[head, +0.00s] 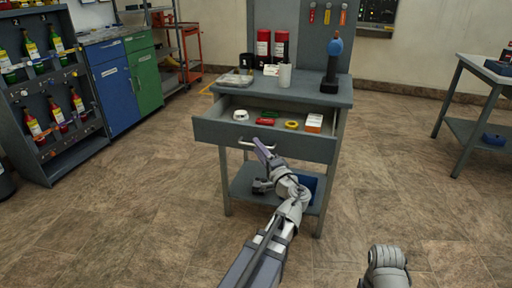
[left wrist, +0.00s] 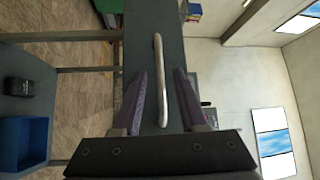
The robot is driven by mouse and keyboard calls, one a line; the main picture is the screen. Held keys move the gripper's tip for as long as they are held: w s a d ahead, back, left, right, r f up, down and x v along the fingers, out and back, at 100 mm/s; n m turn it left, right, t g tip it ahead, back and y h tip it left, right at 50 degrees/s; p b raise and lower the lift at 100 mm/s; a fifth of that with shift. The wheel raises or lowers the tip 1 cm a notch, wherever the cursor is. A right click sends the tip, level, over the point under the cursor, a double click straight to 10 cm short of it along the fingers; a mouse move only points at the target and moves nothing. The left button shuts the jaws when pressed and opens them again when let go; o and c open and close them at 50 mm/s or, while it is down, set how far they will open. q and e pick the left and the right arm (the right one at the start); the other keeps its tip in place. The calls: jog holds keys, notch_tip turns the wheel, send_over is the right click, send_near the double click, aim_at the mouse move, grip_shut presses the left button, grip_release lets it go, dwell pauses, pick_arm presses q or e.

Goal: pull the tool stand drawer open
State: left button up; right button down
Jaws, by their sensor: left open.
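The tool stand drawer (head: 300,148) is pulled out at the front of the grey tool stand (head: 335,97), and its contents show from above. Its pale bar handle (head: 245,143) is on the drawer front, partly hidden by my left gripper (head: 262,148). In the left wrist view the handle (left wrist: 158,55) runs between the two spread purple fingers of the left gripper (left wrist: 160,82). The fingers are open, with a gap on each side of the handle. Only a grey part of my right arm shows at the lower right of the head view; its gripper is out of view.
A blue bin (left wrist: 22,143) sits on the lower shelf. The floor around is clear.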

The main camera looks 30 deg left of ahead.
pick_arm(q)
jog(key=shift+v, duration=2.8)
jog(key=shift+f, duration=0.1)
jog(key=s+d+f+n+g+h, duration=0.25)
jog(key=d+f+g+h, duration=0.2)
jog(key=f, duration=0.55)
jog(key=s+d+f+m+g+h, duration=0.1)
jog(key=s+d+f+g+h, duration=0.1)
jog(key=s+d+f+h, duration=0.35)
jog(key=s+d+f+g+h+p, duration=0.1)
jog(key=s+d+f+g+h, duration=0.15)
jog(key=d, duration=0.65)
jog(key=s+d+f+m+g+h, duration=0.1)
jog(key=s+d+f+h, duration=0.3)
jog(key=d, duration=0.4)
notch_tip(320, 180, up, 37)
jog(key=s+d+p, duration=0.1)
jog(key=s+p, duration=0.1)
jog(key=p, duration=3.6)
jog(key=shift+d+r+y, duration=0.2)
jog(key=shift+r+y, duration=0.05)
jog(key=shift+y, duration=0.2)
